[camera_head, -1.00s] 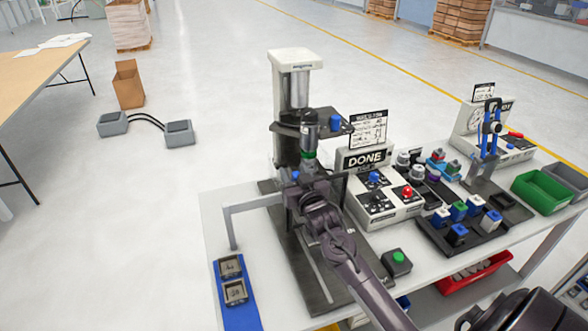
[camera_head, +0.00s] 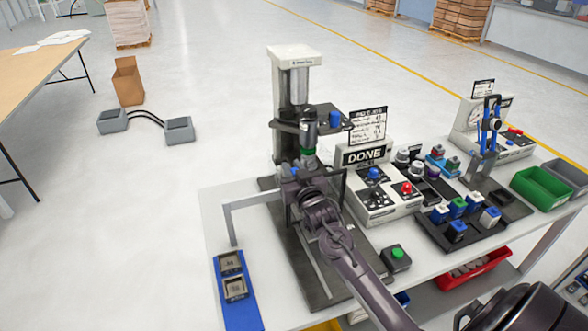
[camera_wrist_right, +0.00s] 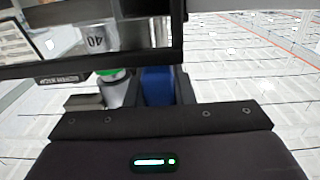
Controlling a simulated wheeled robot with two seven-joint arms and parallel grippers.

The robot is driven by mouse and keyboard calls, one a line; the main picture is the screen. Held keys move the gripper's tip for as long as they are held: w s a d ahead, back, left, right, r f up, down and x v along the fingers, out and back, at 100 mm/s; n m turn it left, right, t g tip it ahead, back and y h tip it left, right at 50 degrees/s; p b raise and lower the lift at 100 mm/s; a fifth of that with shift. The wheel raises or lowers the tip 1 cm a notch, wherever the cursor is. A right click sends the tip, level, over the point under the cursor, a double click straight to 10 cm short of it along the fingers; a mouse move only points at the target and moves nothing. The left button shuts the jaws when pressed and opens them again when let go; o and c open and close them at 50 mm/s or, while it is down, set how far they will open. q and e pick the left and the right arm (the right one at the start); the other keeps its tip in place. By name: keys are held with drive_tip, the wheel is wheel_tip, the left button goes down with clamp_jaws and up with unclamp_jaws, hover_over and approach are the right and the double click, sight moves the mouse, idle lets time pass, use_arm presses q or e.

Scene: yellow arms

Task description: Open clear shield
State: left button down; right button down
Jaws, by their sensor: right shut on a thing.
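The press (camera_head: 294,75) stands at the back left of the table, with a dark tool head above its base. My right gripper (camera_head: 297,182) is in front of it, below the tool head. In the right wrist view, a dark-framed clear shield (camera_wrist_right: 95,42) crosses the upper left, with a label and a green ring seen through it. A blue handle (camera_wrist_right: 158,86) sits between my right fingers, just below the frame, and the gripper is shut on it. The shield's pane is hard to make out in the head view. My left gripper is not in view.
A DONE control box (camera_head: 378,190) with buttons is right of the press. A green-button box (camera_head: 396,258) is near the front edge. A blue tray (camera_head: 238,297) with two square parts lies front left. A dark rack (camera_head: 452,238) of coloured parts is further right.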

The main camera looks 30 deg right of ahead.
drive_tip(key=w+a+b, duration=0.1)
drive_tip(key=w+a, duration=0.3)
drive_tip(key=a, duration=1.2)
drive_tip(key=shift+a+b, duration=0.25)
drive_tip(key=shift+b, duration=0.05)
drive_tip(key=c, duration=1.2)
unclamp_jaws()
drive_tip(key=shift+s, duration=0.1)
drive_tip(key=shift+c, duration=0.2)
drive_tip(key=b+v, duration=0.2)
drive_tip(key=v, duration=0.5)
drive_tip(key=shift+s, duration=0.4)
